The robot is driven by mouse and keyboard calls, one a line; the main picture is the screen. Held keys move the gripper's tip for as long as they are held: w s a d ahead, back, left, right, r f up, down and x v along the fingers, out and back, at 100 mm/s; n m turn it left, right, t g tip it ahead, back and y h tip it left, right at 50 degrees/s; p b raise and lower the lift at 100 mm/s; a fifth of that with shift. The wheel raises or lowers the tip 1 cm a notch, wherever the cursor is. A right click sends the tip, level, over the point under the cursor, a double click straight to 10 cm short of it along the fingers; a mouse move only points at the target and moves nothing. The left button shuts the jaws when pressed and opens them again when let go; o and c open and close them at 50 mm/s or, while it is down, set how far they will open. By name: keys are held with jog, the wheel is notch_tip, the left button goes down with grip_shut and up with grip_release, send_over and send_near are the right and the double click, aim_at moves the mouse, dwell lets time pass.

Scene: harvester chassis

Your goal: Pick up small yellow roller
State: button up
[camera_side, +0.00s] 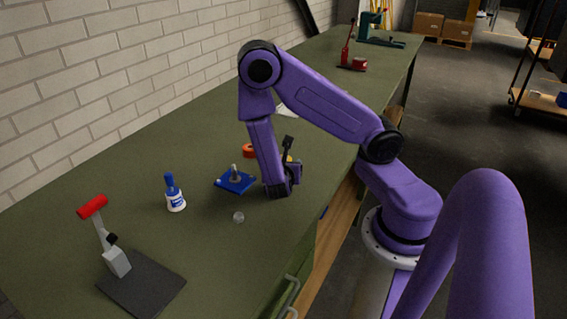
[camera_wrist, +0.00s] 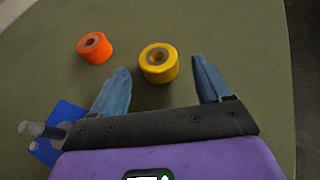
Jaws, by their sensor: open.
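The small yellow roller (camera_wrist: 159,64) stands on the green bench top in the wrist view, with its hole facing up. My gripper (camera_wrist: 164,72) is open, with its two blue-grey fingers apart and nothing held. The roller lies ahead of the gap between the fingertips, nearer the left finger; I cannot tell how far below them it is. In the side view, my gripper (camera_side: 279,190) is low over the bench and mostly hides the yellow roller, of which only a sliver (camera_side: 290,158) shows behind it.
An orange roller (camera_wrist: 95,48) stands left of the yellow one. A blue plate with a metal post (camera_side: 235,181) lies beside my gripper. A blue-and-white bottle (camera_side: 174,194), a small clear ball (camera_side: 238,217) and a red-handled tool on a dark base (camera_side: 140,285) stand nearer the camera.

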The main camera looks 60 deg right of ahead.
jog(key=shift+x, duration=2.2)
jog(key=shift+w+r, duration=0.15)
jog(key=c, duration=1)
jog(key=shift+c, duration=0.2)
jog(key=shift+r, duration=0.1)
